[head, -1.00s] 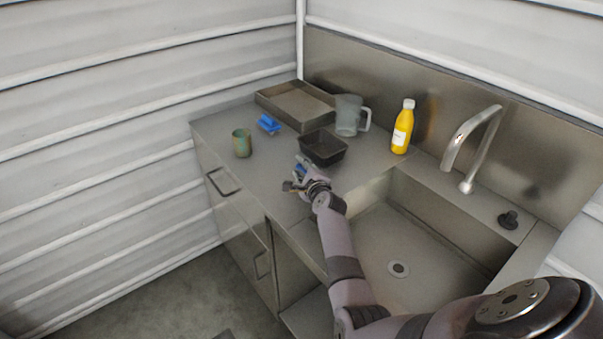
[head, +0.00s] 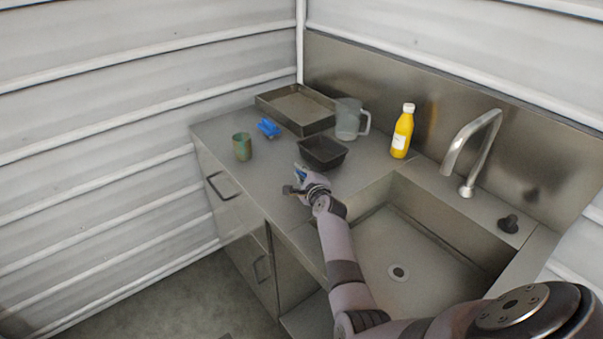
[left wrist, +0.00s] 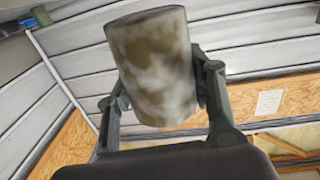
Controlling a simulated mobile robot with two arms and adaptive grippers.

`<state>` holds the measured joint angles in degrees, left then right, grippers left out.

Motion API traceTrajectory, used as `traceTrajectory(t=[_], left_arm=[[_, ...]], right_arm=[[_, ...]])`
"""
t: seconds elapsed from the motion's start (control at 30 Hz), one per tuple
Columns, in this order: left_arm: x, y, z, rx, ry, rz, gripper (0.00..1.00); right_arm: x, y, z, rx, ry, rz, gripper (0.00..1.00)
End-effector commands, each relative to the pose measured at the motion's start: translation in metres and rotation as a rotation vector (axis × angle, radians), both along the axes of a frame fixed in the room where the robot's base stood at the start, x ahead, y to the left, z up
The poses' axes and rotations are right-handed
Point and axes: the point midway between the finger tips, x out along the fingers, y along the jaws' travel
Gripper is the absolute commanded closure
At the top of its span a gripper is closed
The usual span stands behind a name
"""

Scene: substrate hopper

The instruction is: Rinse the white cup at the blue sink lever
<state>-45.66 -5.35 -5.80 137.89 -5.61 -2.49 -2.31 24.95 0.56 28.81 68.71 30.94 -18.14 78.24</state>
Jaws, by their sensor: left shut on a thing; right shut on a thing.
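A whitish cup with brown stains (left wrist: 152,65) is held between the fingers of my left gripper (left wrist: 160,95), tilted in the left wrist view. The left gripper is outside the head view. My right gripper (head: 300,186) is low over the counter in front of the black tray, shut on a small blue thing (head: 301,173) that its fingers partly hide. The sink (head: 425,255) has a curved metal faucet (head: 478,150) at its back. The knob (head: 508,223) right of the faucet looks black; I see no blue lever there.
On the counter (head: 215,128) stand a green cup (head: 242,147), a blue item (head: 268,128), a metal tray (head: 262,106), a black tray (head: 322,165), a clear jug (head: 348,122) and a yellow bottle (head: 402,133). The sink basin is empty. My right arm passes its left side.

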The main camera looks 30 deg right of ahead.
Motion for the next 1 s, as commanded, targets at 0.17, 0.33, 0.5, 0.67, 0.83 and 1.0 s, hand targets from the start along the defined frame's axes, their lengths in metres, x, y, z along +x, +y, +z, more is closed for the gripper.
traceTrajectory(t=[0.17,0.33,0.5,0.67,0.83,1.0], left_arm=[[0.0,0.0,0.0,0.0,-0.001,0.0,0.79],[0.0,0.0,0.0,0.0,-0.001,0.0,0.79],[0.0,0.0,-0.011,0.0,0.0,0.0,0.79],[0.0,0.0,-0.032,0.0,0.0,0.0,0.79],[0.0,0.0,-0.046,0.0,-0.001,0.0,0.79],[0.0,0.0,-0.047,0.0,-0.001,0.0,0.79]], right_arm=[[0.0,0.0,-0.001,0.001,0.002,0.001,1.0],[0.0,0.0,-0.001,0.001,0.002,0.001,1.0],[-0.001,0.001,-0.004,-0.003,0.001,0.044,1.0],[-0.002,0.008,-0.007,-0.005,0.001,0.158,1.0],[-0.004,0.016,-0.005,-0.002,0.0,0.262,1.0],[-0.005,0.02,-0.001,0.0,0.001,0.3,1.0]])
